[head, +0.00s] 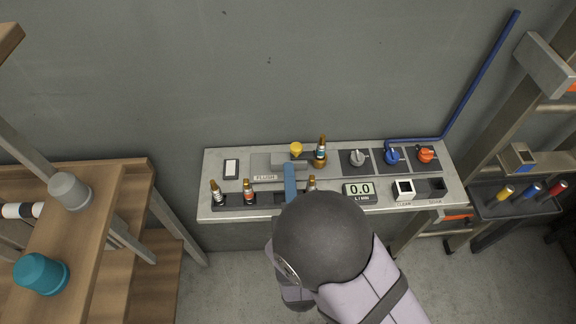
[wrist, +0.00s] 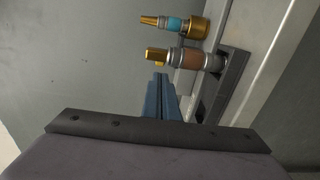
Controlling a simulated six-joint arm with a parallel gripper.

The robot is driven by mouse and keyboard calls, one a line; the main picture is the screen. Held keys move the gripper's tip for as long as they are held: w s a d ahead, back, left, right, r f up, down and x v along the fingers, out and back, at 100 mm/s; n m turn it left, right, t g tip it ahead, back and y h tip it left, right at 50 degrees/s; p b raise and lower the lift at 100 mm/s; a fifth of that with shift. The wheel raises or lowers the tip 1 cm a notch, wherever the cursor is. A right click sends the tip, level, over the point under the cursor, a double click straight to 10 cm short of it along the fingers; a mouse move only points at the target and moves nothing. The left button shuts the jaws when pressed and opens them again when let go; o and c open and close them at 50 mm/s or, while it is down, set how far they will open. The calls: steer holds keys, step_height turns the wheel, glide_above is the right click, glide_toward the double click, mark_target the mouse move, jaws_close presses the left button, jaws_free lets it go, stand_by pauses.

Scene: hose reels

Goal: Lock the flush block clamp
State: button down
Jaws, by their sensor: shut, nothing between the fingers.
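The flush block (head: 262,163) is a grey plate with a "FLUSH" label on the console's left half. A grey clamp arm (head: 283,158) with a yellow knob (head: 296,149) lies on it. A brass fitting with a light blue band (head: 320,150) stands upright at its right end; it also shows in the wrist view (wrist: 173,24). My gripper (head: 290,168) has blue fingers, shut and empty, over the front of the clamp arm; whether they touch is unclear. In the wrist view the fingers (wrist: 159,84) look closed together. The clamp is not clearly visible there.
A dark rack (head: 270,199) along the console's front holds several fittings, including a red-banded one (head: 249,190). A brown-banded fitting (wrist: 190,59) is close to my fingers. My arm covers the console's front middle.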

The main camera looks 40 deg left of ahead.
steer(key=shift+b+v, duration=0.35)
steer(key=shift+v, duration=1.25)
steer(key=shift+s+a, duration=0.1)
